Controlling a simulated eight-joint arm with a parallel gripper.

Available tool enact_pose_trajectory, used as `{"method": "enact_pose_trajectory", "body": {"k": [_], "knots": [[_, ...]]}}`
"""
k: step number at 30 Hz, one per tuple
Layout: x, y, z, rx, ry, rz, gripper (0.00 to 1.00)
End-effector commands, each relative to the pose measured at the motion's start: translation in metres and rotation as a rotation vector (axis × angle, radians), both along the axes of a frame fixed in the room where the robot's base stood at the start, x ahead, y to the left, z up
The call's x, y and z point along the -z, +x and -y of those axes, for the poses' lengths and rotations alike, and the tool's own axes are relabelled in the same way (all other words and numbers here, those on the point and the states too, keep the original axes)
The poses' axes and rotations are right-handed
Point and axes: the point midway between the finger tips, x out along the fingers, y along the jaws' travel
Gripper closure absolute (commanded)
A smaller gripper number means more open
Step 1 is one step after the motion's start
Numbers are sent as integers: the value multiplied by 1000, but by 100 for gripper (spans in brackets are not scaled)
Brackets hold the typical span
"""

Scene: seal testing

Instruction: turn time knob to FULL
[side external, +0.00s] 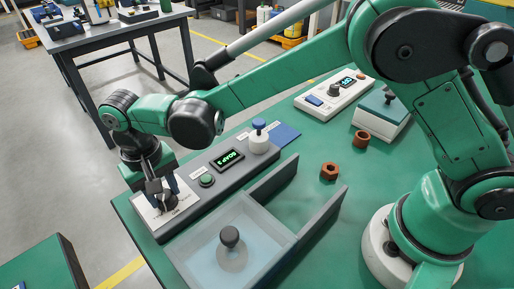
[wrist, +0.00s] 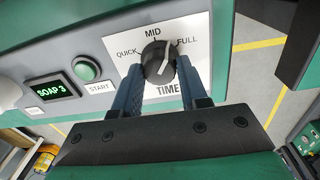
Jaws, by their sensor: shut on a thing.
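The black time knob (wrist: 156,57) sits on a white plate marked QUICK, MID and FULL, with TIME printed below it. Its white pointer line leans up and right, between the MID and FULL marks. My gripper (wrist: 159,70) is shut on the knob, with one blue-grey finger on each side. In the side external view my gripper (side external: 160,192) reaches down to the white plate at the left end of the grey control panel (side external: 222,178). There the fingers mostly hide the knob.
A clear-lidded basin (side external: 205,255) lies in front.

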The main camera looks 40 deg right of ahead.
Motion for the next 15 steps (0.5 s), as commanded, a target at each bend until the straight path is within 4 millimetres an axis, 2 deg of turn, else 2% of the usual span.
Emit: {"method": "enact_pose_trajectory", "body": {"k": [6, 15], "knots": [[0, 1, 0, 181, 2, 1, 100], [0, 1, 0, 352, 3, 1, 100]]}}
